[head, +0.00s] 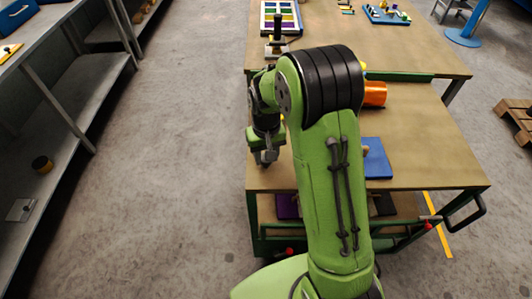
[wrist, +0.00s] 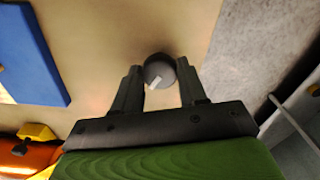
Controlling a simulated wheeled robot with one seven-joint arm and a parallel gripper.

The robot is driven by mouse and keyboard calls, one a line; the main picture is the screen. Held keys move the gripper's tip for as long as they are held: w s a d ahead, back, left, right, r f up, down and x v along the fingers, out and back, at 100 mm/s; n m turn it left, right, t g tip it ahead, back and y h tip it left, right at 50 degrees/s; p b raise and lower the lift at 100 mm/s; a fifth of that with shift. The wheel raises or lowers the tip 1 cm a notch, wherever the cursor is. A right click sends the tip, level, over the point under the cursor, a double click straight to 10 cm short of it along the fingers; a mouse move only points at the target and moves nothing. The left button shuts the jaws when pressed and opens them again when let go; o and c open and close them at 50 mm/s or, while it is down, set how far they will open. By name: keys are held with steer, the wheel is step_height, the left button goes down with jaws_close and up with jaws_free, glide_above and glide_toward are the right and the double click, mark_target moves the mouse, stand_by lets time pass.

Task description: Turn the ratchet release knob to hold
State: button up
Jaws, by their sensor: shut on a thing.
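The knob (wrist: 158,72) is a dark grey round cap with a short white mark on its top. In the wrist view it sits between the two dark fingers of my gripper (wrist: 160,68), above the tan tabletop. The mark points down and to the left in that view. My gripper (head: 267,156) is shut on the knob, at the left edge of the near worktable. In the head view the knob is hidden by my gripper, and I see no label for its positions.
A blue board (head: 377,158) and an orange cylinder (head: 375,94) lie on the near worktable (head: 430,145), right of my arm. A second table (head: 345,40) behind carries a colored tray (head: 281,17). Grey shelving (head: 75,95) stands left, across open floor.

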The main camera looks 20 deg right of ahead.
steer(key=n, duration=0.5)
steer(key=shift+n, duration=0.3)
steer(key=shift+w, duration=0.1)
stand_by(0.3)
steer(key=o, duration=1.1)
steer(key=shift+c, duration=0.2)
step_height(320, 180, up, 16)
steer(key=p, duration=0.4)
